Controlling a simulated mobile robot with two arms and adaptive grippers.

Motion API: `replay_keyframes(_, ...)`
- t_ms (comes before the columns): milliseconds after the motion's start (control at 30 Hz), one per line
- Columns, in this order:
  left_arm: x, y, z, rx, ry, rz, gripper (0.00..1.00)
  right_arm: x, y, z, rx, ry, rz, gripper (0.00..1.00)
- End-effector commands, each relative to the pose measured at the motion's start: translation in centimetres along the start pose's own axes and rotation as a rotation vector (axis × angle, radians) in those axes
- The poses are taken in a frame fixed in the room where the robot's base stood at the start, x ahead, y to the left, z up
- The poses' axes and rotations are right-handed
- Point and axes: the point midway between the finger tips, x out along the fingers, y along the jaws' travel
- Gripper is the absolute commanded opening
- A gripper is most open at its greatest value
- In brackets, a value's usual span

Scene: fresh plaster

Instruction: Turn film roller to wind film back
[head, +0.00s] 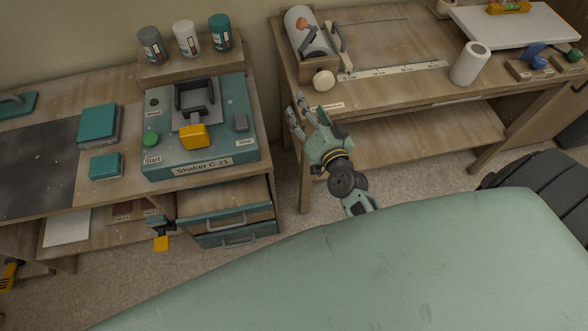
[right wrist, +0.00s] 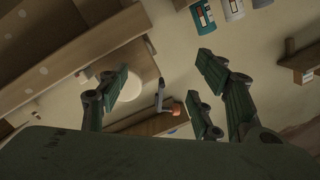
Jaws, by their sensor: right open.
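The film roller (head: 313,42) is a pale roll in a wooden holder at the back left of the right bench, in the head view. A dark crank with an orange-red knob (head: 302,24) shows on it, and a round cream knob (head: 324,80) is at its front. In the right wrist view the orange-red knob (right wrist: 175,108) and cream disc (right wrist: 140,68) appear between and beyond the fingers. My right gripper (head: 301,108) is open and empty, just in front of the bench's front left corner, apart from the roller. My left gripper is not in view.
A ruler strip (head: 395,70) lies right of the roller, and a white cylinder (head: 470,63) stands farther right. The Shaker C-21 (head: 200,150) with a yellow block is on the left bench, with bottles (head: 187,39) behind it. A gap separates the benches. A large green surface (head: 400,260) fills the foreground.

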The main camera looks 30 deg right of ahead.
Motion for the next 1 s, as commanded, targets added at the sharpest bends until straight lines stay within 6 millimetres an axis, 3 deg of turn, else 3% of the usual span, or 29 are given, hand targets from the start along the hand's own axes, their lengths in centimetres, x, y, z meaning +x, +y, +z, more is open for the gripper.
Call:
replay_keyframes(233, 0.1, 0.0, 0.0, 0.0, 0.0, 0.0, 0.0, -1.6, -2.8, 3.7, -0.095, -0.18, -0.084, 0.6)
replay_keyframes(1000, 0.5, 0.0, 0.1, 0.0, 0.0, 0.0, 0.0, -7.1, 1.4, 17.6, -0.293, -0.581, -0.056, 0.6)
